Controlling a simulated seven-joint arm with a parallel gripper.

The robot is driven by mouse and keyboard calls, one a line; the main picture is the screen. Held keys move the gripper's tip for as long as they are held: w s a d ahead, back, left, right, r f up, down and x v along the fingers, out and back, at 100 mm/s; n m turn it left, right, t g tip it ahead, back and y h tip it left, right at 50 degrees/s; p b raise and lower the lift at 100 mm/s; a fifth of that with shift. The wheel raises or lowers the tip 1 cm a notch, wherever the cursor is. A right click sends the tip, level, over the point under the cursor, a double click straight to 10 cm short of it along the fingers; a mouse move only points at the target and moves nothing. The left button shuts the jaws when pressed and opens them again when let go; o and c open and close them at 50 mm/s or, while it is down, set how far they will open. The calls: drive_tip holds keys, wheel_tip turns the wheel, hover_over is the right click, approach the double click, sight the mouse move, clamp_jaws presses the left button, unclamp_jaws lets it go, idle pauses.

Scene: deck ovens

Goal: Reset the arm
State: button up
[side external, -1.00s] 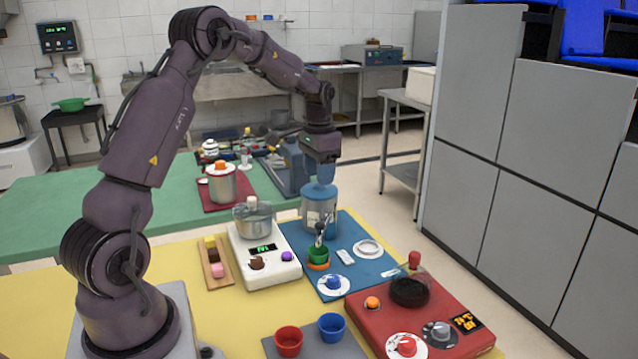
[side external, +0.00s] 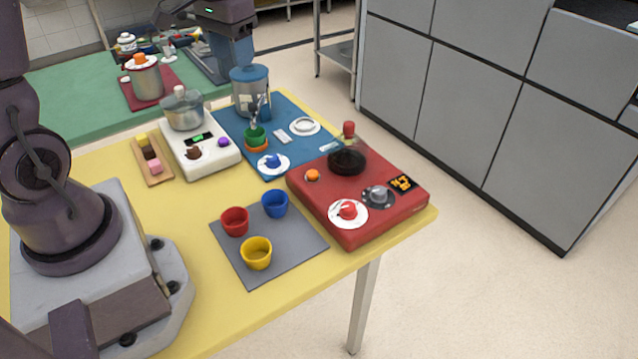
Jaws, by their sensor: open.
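The individual fingertips are not clear, and the upper part of my arm is cut off by the top edge of the picture.
A yellow table carries a white scale with a steel pot (side external: 183,110), a blue mat (side external: 227,123), and a red hotplate unit (side external: 357,228). Red (side external: 235,222), blue (side external: 275,204) and yellow (side external: 257,254) cups stand on a grey mat (side external: 300,241). Bare tabletop lies left of it.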

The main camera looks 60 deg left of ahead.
drive_tip(key=s+d+r+m+t, duration=0.3)
drive_tip(key=s+d+r+t, duration=0.2)
drive_tip(key=s+d, duration=0.7)
drive_tip(key=d+r, duration=0.2)
drive_tip(key=d, duration=0.1)
drive_tip(key=shift+s, duration=0.2)
